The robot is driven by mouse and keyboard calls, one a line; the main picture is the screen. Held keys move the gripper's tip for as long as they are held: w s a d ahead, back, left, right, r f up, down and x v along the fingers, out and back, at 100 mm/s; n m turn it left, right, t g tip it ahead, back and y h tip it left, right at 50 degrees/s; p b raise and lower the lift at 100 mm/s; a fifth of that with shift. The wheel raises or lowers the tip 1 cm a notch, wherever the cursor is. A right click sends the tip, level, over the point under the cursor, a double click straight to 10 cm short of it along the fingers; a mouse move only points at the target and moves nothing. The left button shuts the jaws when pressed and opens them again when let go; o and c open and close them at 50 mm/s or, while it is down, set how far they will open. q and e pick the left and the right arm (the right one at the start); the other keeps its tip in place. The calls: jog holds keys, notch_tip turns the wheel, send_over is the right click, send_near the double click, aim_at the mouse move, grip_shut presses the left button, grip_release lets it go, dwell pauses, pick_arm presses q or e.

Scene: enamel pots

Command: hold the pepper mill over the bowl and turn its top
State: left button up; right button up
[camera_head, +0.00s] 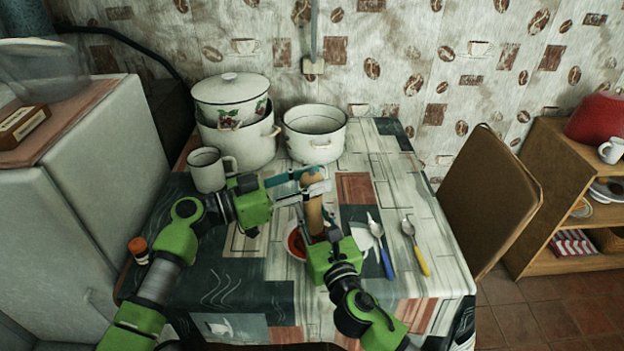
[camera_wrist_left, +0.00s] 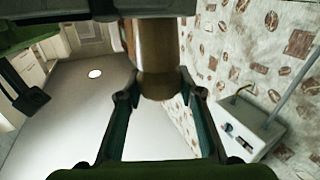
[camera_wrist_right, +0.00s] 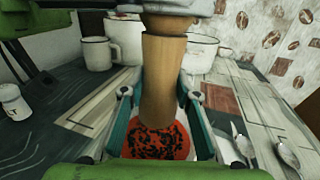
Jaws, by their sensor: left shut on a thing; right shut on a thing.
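The wooden pepper mill (camera_head: 314,214) stands roughly upright above the table in the head view, held by both grippers. My left gripper (camera_head: 312,180) is shut on its top part, which also shows in the left wrist view (camera_wrist_left: 157,70). My right gripper (camera_head: 316,232) is shut on the mill's body lower down. The body fills the middle of the right wrist view (camera_wrist_right: 163,75). The white bowl (camera_head: 288,246) is below the mill, partly hidden by my right gripper. In the right wrist view, its red contents (camera_wrist_right: 178,146) carry many dark specks.
A white mug (camera_head: 206,172), a stacked pot (camera_head: 240,145) and an open pot (camera_head: 316,150) stand behind. A red-capped shaker (camera_head: 138,250) is at the left edge.

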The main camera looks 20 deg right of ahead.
pick_arm(q)
jog(key=shift+w+a+f+g, duration=0.1)
jog(key=shift+g, duration=0.2)
jog(key=o, duration=1.1)
jog(key=a, duration=0.4)
jog(key=s+a, duration=0.1)
jog(key=a, duration=0.7)
jog(key=shift+s, duration=0.2)
